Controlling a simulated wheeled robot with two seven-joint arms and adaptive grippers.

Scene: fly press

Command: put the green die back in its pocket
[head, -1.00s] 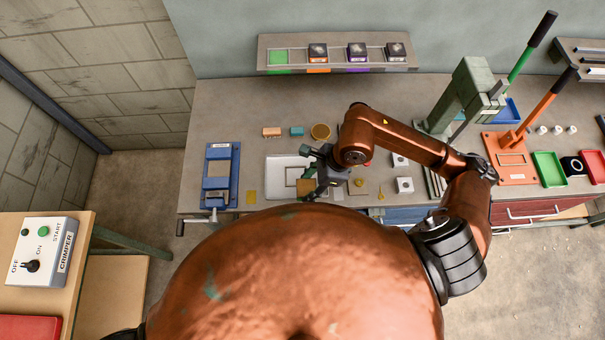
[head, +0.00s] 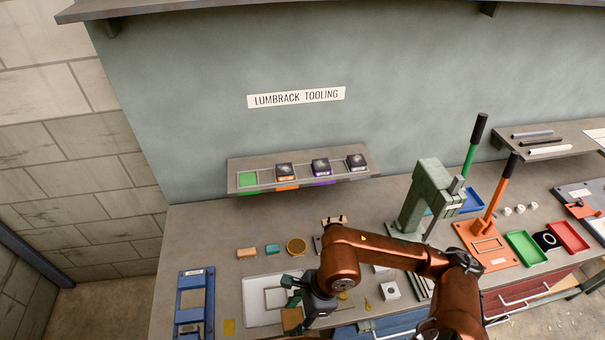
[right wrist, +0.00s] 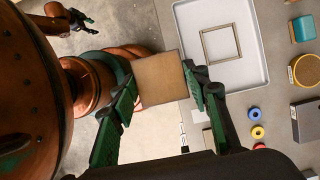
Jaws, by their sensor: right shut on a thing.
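My right gripper (head: 298,298) is low over the front of the bench, beside the white tray. It is shut on a tan square block (right wrist: 160,78), which also shows below the fingers in the head view (head: 291,319). No green mark shows on this block, so I cannot tell whether it is the green die. The rack shelf (head: 310,178) on the back wall has an empty pocket with a green floor (head: 248,179) at its left end. Dark dies sit in the other pockets. What seems to be my left gripper (right wrist: 78,19) shows small in the right wrist view, its jaws unclear.
The white tray (head: 254,313) holds a thin square frame. A blue fixture (head: 183,299) stands at left. The green press (head: 425,195) and orange lever fixture (head: 488,248) stand at right. Small parts lie between tray and rack. Space before the rack's left end is clear.

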